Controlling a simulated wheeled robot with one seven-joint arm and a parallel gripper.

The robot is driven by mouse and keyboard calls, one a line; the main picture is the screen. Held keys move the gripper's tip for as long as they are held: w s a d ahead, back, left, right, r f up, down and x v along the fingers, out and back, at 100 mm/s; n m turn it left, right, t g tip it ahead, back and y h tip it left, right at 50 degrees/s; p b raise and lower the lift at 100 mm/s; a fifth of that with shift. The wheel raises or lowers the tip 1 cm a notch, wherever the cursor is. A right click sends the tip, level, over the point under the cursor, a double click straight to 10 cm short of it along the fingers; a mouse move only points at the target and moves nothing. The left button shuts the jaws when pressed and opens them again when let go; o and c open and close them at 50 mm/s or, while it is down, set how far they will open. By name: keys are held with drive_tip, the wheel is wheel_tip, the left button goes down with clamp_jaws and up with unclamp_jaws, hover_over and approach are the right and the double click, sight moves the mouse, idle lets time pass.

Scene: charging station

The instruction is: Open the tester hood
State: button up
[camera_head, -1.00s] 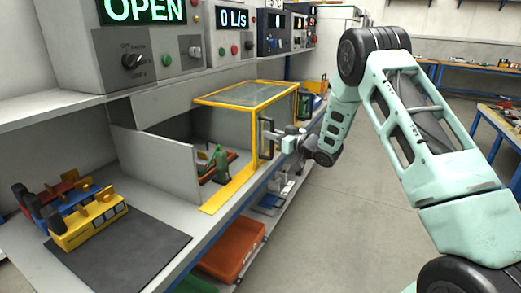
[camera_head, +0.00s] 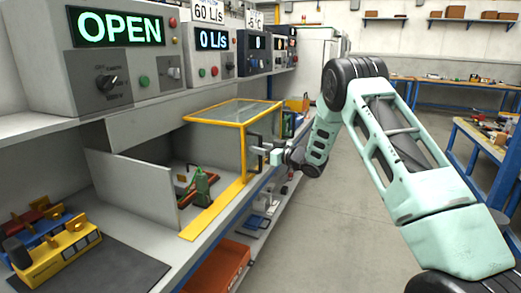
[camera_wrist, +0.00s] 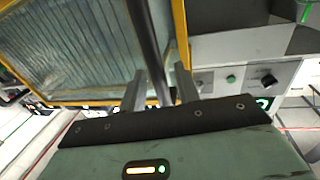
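The tester hood (camera_head: 240,112) is a clear box with a yellow frame on the bench at the middle of the head view; its glass panel and yellow frame also fill the upper left of the wrist view (camera_wrist: 75,50). A dark upright handle (camera_head: 255,150) is on its front side. My gripper (camera_head: 267,153) is at this handle. In the wrist view the dark handle bar (camera_wrist: 147,40) runs between the two fingers of my gripper (camera_wrist: 160,80), which look closed around it; contact is hard to make out. The space left of the hood is uncovered, with a green part (camera_head: 203,180) inside.
A grey side wall (camera_head: 130,190) stands left of the tester. Yellow, red and blue parts (camera_head: 62,250) sit on a dark mat at the lower left. Control boxes line the shelf above, one reading "OPEN" (camera_head: 118,28). The floor (camera_head: 340,220) to the right is clear.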

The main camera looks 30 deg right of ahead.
drive_tip(key=b+v, duration=0.1)
drive_tip(key=v, duration=1.6)
drive_tip(key=shift+s+b, duration=0.25)
drive_tip(key=shift+b, duration=0.1)
drive_tip(key=shift+d, duration=0.1)
